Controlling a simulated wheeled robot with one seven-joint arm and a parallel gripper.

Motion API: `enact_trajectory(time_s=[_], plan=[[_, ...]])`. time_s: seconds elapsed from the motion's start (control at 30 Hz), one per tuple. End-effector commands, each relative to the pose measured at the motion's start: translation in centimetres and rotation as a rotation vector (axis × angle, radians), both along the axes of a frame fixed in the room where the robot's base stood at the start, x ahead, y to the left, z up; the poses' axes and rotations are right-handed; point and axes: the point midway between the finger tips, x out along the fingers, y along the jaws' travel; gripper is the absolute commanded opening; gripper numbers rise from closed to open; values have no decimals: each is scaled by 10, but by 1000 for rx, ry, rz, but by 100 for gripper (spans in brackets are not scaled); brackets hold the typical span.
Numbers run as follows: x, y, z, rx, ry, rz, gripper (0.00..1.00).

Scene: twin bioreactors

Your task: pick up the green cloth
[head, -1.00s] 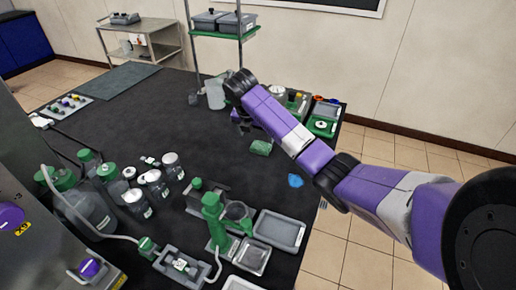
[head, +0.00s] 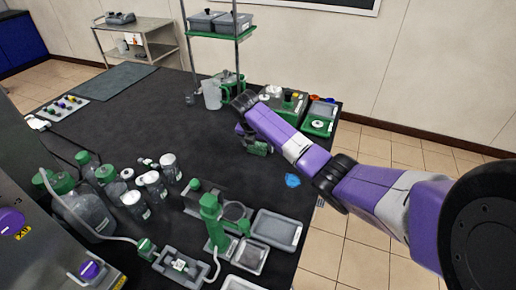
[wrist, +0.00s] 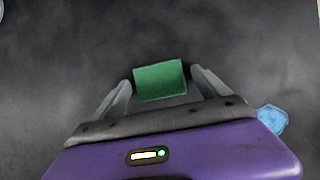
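The green cloth (wrist: 160,80) is a small folded rectangle on the dark bench top. In the wrist view it lies between the two grey fingers of my gripper (wrist: 160,88), with a narrow gap on each side. The fingers are apart, so my gripper is open. In the head view my gripper (head: 250,144) is low over the bench, and part of the green cloth (head: 259,149) shows beside it. The gripper hides the rest of the cloth there. I cannot tell the exact height of the fingertips above the bench.
A crumpled blue piece (head: 292,180) lies close by, to the right of my gripper. Green trays (head: 318,127) and a clear jug (head: 212,94) stand behind. Grey trays (head: 278,231), bottles and a green-topped device stand nearer. The bench middle (head: 130,110) is clear.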

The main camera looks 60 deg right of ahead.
Motion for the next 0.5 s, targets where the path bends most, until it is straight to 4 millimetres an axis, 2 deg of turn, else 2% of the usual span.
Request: enact_trajectory(time_s=[0.03,0.27,0.5], plan=[[0,0,0,0,0,0,74],[0,0,0,0,0,0,29],[0,0,1,0,0,0,29]])
